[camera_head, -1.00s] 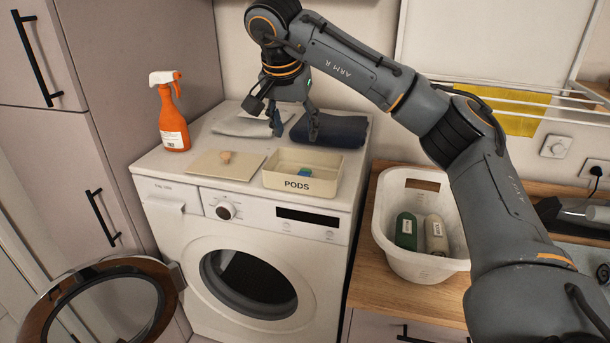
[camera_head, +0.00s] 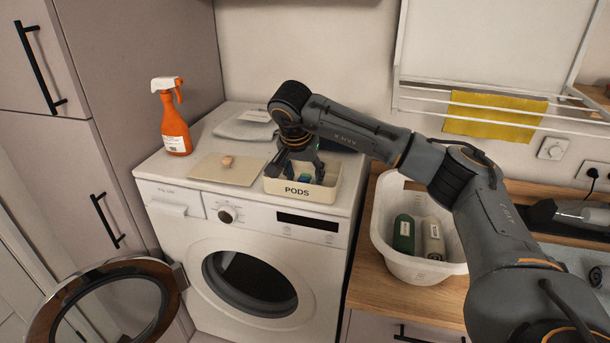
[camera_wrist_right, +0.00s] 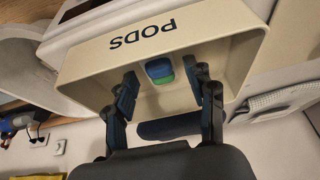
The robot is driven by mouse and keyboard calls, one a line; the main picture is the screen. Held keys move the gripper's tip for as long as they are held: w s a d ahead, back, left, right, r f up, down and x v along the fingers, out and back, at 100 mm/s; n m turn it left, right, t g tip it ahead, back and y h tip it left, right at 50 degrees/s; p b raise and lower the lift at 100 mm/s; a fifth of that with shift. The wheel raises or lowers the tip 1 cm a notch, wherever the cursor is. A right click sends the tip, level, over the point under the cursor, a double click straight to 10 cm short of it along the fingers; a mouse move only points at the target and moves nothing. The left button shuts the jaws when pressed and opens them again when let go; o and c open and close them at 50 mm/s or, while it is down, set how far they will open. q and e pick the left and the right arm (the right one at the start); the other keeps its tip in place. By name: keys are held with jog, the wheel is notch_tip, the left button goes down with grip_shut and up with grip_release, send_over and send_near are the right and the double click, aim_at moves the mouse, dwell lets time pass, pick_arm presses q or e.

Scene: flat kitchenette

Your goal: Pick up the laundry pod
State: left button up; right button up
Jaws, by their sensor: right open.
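The laundry pod (camera_wrist_right: 159,70), blue with a green part, lies in the cream tray (camera_wrist_right: 90,68) marked PODS. In the head view the pod (camera_head: 304,178) shows only as a small patch under my right gripper (camera_head: 296,171), inside the tray (camera_head: 327,192) on top of the washing machine. In the right wrist view the fingers of my right gripper (camera_wrist_right: 160,84) are apart, one on each side of the pod. I see no clear contact with it. My left gripper is not in view.
A beige board (camera_head: 222,170) with a small pinkish item (camera_head: 227,161) lies left of the tray. An orange spray bottle (camera_head: 174,124) stands at the machine's back left. The round door (camera_head: 160,275) hangs open.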

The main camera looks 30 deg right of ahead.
jog(key=shift+a, duration=0.1)
jog(key=shift+c, duration=0.8)
jog(key=c, duration=0.7)
jog(key=shift+r+b, duration=0.25)
jog(key=shift+b, duration=0.1)
notch_tip(320, 180, up, 2)
jog(key=shift+w+r+b, duration=0.1)
jog(key=shift+b, duration=0.9)
jog(key=s+a+r, duration=0.2)
jog(key=s+r, duration=0.1)
jog(key=s, duration=0.1)
jog(key=s+a+r+b, duration=0.1)
jog(key=s+a+r, duration=0.2)
jog(key=s+r, duration=0.1)
jog(key=s+a+r, duration=0.2)
jog(key=s+r, duration=0.1)
jog(key=s, duration=0.1)
jog(key=shift+a+r, duration=0.15)
